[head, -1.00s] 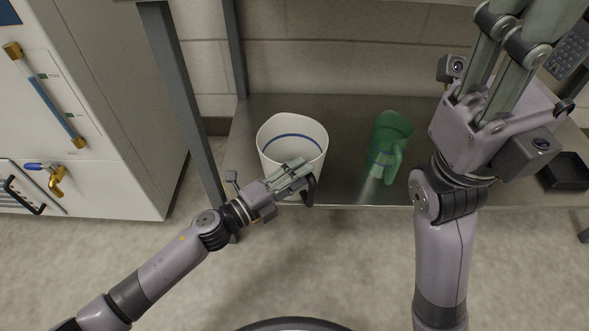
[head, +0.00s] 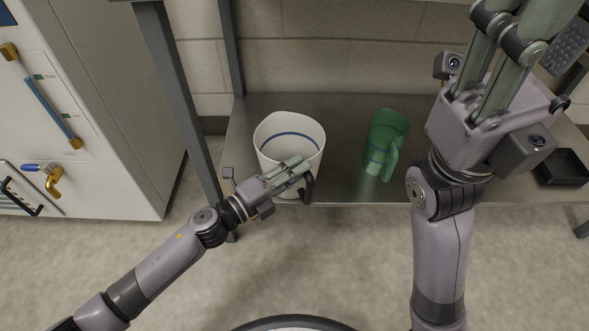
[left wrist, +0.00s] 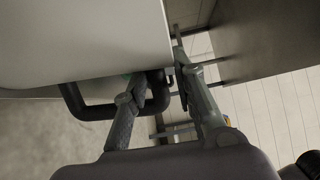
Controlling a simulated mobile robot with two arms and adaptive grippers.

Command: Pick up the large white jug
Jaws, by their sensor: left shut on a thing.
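The large white jug (head: 289,135), with a blue line inside and a black handle, stands upright near the front edge of the metal shelf. My left gripper (head: 302,176) reaches it from the front left and is shut on the jug's handle (head: 309,188). In the left wrist view, the white jug wall (left wrist: 80,40) fills the upper left. The dark handle (left wrist: 80,104) passes by the fingers of the left gripper (left wrist: 155,78). Whether the base touches the shelf is hard to see. My right gripper (head: 500,50) is raised at the upper right; its fingertips are out of frame.
A black tray (head: 563,168) lies at the shelf's right end. Grey posts (head: 176,95) rise on the left, beside a white cabinet (head: 110,130).

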